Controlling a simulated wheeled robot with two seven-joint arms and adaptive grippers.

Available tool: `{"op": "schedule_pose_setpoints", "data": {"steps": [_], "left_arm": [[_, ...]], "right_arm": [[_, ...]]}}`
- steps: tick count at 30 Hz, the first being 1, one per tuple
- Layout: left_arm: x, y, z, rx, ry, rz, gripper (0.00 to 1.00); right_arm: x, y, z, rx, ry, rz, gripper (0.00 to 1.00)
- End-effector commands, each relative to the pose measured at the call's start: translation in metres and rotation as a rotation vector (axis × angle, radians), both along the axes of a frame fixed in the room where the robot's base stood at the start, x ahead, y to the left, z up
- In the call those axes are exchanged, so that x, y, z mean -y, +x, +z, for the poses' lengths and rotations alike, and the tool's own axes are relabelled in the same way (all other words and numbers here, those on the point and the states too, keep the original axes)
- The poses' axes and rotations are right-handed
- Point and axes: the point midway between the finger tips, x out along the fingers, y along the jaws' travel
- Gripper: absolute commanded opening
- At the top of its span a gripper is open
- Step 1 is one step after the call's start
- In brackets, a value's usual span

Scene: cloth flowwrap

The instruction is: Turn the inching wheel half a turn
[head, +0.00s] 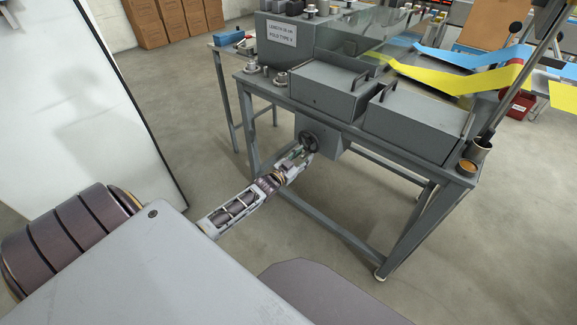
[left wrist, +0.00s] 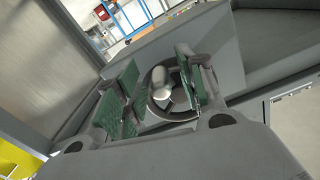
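The inching wheel (head: 309,140) is a small dark handwheel on the grey box under the machine's table top. In the left wrist view the wheel's dark rim (left wrist: 154,106) shows between the fingers, with a pale rounded piece like a grip inside it. My left gripper (head: 299,154) is at the wheel, coming from the lower left. In the left wrist view its green-padded fingers (left wrist: 160,88) stand apart on either side of the pale piece, with a gap at the left pad. Whether the right pad touches is unclear. The right gripper is out of view.
The grey machine table (head: 357,130) carries lidded boxes and has legs and a low rail (head: 335,233) near my left arm. A white panel (head: 80,100) stands at left. Yellow and blue sheets (head: 450,78) run at the right. The floor before the table is clear.

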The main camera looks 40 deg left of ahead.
Motion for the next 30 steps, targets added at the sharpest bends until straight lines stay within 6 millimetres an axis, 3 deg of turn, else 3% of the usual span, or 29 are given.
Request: {"op": "schedule_pose_setpoints", "data": {"steps": [30], "left_arm": [[-0.006,-0.077,-0.001,-0.003,0.0,0.001,0.39]], "right_arm": [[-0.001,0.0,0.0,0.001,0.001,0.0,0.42]]}}
